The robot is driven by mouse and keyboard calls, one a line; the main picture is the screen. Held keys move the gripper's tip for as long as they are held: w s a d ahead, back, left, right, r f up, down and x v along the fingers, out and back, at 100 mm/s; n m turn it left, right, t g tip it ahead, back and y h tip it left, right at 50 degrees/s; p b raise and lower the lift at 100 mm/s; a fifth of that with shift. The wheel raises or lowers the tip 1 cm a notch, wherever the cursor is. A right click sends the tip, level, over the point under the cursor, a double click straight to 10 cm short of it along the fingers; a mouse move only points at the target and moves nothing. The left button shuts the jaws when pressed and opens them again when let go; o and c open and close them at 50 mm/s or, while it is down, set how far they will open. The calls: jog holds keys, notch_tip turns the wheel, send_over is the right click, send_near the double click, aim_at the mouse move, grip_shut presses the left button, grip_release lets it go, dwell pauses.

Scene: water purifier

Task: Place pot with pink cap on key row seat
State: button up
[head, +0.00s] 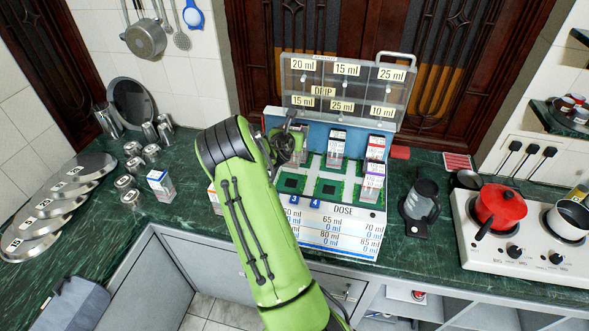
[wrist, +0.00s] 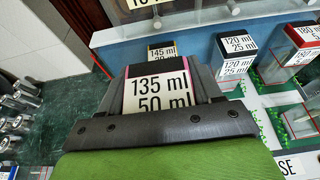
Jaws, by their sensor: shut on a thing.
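My gripper (wrist: 172,80) is shut on a pot (wrist: 157,97) labelled 135 ml and 50 ml. Pink edging shows beside its label; the rest of it is hidden by the jaws. In the head view my gripper (head: 289,146) is over the back left of the dosing box (head: 345,215), and the held pot is mostly hidden there. The box has green seats, and the front left seat (head: 291,184) and front middle seat (head: 326,190) look empty. I cannot tell which row is the key row.
Black-capped (head: 336,150), red-capped (head: 375,150) and purple-capped (head: 372,183) pots stand in the box's middle and right. Its raised clear lid (head: 340,85) stands behind. Another pot (head: 160,186) is on the counter to the left. A grinder-like jug (head: 420,205) stands close on the right.

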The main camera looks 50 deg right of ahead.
jog(key=f, duration=0.1)
jog(key=a+f, duration=0.1)
jog(key=f, duration=0.2)
jog(key=shift+s+a+f, duration=0.25)
jog(key=shift+s+f, duration=0.05)
jog(key=shift+f, duration=0.05)
jog(key=f, duration=0.4)
jog(key=shift+w+d, duration=0.1)
jog(key=shift+d, duration=0.25)
jog(key=shift+a+r, duration=0.15)
jog(key=o, duration=1.1)
jog(key=shift+f, duration=0.2)
jog(key=shift+r, duration=0.1)
